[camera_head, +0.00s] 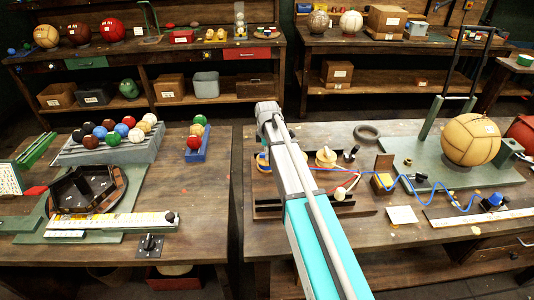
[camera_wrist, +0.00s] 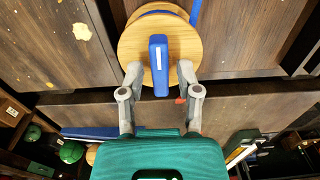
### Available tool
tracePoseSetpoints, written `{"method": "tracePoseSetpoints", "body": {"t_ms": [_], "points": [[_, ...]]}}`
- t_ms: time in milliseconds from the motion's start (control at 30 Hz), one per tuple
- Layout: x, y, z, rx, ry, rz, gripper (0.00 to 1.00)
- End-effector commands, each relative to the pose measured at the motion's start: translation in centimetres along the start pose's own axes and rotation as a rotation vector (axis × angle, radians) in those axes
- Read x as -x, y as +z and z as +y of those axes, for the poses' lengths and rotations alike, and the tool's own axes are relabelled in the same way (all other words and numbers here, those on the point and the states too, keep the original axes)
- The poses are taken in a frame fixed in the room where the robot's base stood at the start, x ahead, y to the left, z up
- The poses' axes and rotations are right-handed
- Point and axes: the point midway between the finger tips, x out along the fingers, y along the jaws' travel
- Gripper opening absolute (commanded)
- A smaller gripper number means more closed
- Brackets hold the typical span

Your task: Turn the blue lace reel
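The blue lace reel (camera_wrist: 135,42) shows in the wrist view as a round wooden disc with a blue bar-shaped handle (camera_wrist: 158,62) across its face. Blue lace (camera_wrist: 196,11) runs up from behind it. My gripper (camera_wrist: 160,71) is open, its two grey fingertips on either side of the handle with gaps to it. The fingertips overlap the disc's lower edge; whether they touch it I cannot tell. In the head view, a wooden reel with blue on it (camera_head: 262,162) shows just left of my arm, partly hidden. My gripper is hidden there.
Another wooden reel (camera_head: 326,158) stands right of my arm. A dark gap separates this table from the left one, which holds a rack of balls (camera_head: 110,142).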

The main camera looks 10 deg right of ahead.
Motion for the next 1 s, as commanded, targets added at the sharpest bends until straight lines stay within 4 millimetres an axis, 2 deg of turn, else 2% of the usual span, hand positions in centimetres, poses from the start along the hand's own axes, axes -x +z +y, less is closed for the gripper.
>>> {"method": "tracePoseSetpoints", "body": {"t_ms": [33, 167, 200, 667, 1000], "points": [[0.00, 0.00, 0.00, 0.000, 0.000, 0.000, 0.26], [0.00, 0.00, 0.00, 0.000, 0.000, 0.000, 0.02], [0.00, 0.00, 0.00, 0.000, 0.000, 0.000, 0.00], [-0.01, 0.00, 0.01, -0.035, 0.000, 0.000, 0.00], [-0.01, 0.00, 0.01, -0.212, 0.000, 0.000, 0.00]]}}
